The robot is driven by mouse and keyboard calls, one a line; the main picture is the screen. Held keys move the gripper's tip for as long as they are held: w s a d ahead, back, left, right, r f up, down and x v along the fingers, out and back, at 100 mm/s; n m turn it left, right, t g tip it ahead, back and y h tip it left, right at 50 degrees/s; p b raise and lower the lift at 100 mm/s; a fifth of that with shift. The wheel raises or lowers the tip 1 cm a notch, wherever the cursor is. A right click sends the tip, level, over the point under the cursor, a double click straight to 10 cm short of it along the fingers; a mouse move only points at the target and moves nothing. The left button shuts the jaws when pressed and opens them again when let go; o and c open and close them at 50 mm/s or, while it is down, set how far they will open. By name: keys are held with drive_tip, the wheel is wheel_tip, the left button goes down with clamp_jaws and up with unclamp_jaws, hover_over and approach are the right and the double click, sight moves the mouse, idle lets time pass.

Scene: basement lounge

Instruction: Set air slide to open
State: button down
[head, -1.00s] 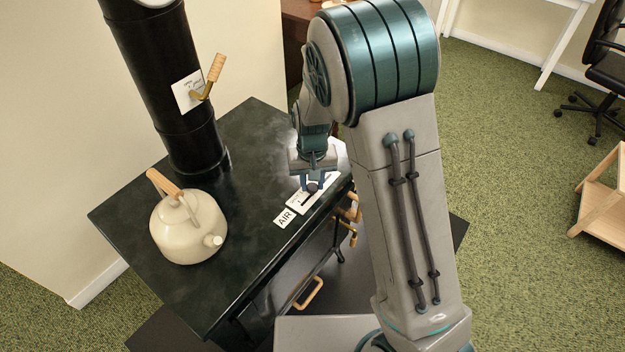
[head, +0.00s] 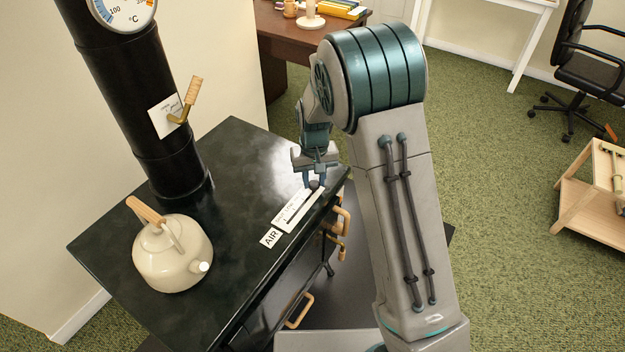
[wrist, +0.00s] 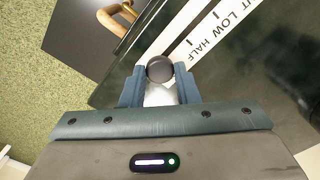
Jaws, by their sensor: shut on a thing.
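The air slide is a white scale plate (head: 293,212) set along the stove top's front edge, with an AIR label (head: 270,237) at its near end. Its round dark knob (head: 315,184) is at the far end of the plate, away from that label. My gripper (head: 313,181) is shut on the knob, with one blue finger on each side. In the wrist view the knob (wrist: 160,68) sits between the fingertips, past the HALF mark on the scale (wrist: 215,28). LOW and part of another word also show; the scale beyond the knob is hidden by my gripper.
A cream kettle (head: 172,255) stands on the dark stove top (head: 225,290). The black flue pipe (head: 125,95) carries a wooden-handled lever (head: 190,98) and a dial (head: 122,8). Wooden-handled hardware (head: 342,225) projects from the stove front below the slide.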

sight(315, 182)
drive_tip(key=shift+w+d+r, duration=0.1)
drive_tip(key=shift+w, duration=0.1)
drive_tip(key=c, duration=1.1)
unclamp_jaws()
drive_tip(key=shift+d, duration=0.15)
drive_tip(key=shift+r, duration=0.25)
wheel_tip(315, 182, up, 13)
drive_tip(key=p, duration=0.1)
drive_tip(key=shift+r, duration=0.2)
